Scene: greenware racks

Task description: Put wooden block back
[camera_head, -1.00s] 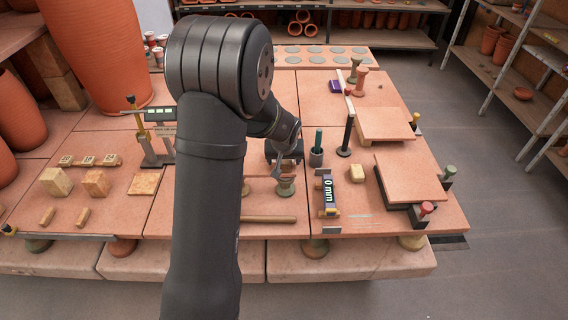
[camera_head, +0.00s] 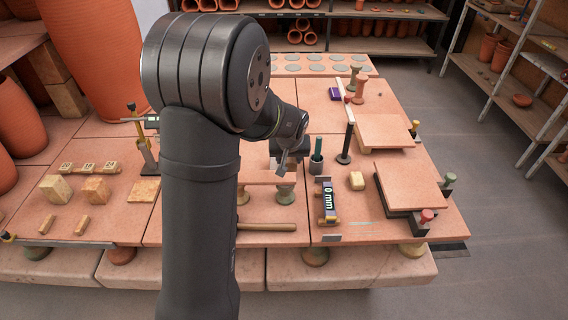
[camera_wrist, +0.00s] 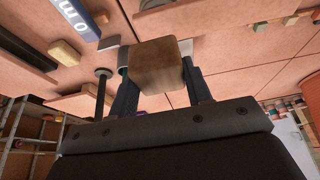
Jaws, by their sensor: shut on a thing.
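A tan wooden block (camera_wrist: 157,66) is held between the fingers of my gripper (camera_wrist: 158,80) in the wrist view, with tiles behind it. The held block cannot be made out there. Two wooden blocks (camera_head: 55,188) (camera_head: 96,190) stand at the table's left. A smaller yellowish block (camera_head: 357,181) lies right of the 0 mm gauge (camera_head: 328,201); it also shows in the wrist view (camera_wrist: 64,53).
Raised tiles (camera_head: 410,185) stand at the right. A small support (camera_head: 285,194) is below my gripper, and a wooden rod (camera_head: 267,227) lies in front. My arm hides the table's middle left.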

